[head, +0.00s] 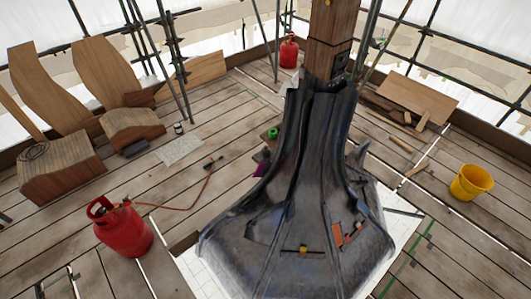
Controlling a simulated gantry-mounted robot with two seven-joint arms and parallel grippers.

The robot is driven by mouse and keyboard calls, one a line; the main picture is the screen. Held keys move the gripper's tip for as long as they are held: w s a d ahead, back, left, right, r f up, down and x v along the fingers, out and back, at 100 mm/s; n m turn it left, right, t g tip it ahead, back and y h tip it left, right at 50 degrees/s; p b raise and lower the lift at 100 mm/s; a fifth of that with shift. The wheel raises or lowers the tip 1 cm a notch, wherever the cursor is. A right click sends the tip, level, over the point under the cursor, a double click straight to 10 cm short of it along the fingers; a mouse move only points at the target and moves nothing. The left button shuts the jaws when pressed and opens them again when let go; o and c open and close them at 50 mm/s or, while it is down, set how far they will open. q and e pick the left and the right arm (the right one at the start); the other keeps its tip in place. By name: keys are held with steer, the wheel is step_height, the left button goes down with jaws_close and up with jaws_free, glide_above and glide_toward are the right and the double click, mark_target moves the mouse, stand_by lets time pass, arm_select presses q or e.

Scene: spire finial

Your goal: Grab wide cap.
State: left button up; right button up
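A dark grey metal-clad spire (300,190) flares out at its base in the middle of the head view. A square wooden post (328,40) rises from its top. On the sloping skirt lie a small orange-and-yellow tool (303,250) and a reddish-orange piece (338,235). I cannot tell which thing, if any, is the wide cap. Neither of my grippers shows clearly in this view. The far side of the spire is hidden.
A red gas cylinder (123,230) with a hose stands on planks at left, another red cylinder (288,52) at the back. A yellow bucket (471,183) stands at right. Wooden forms (60,170) and boards line the left. Scaffold poles surround the deck. Planks between are mostly free.

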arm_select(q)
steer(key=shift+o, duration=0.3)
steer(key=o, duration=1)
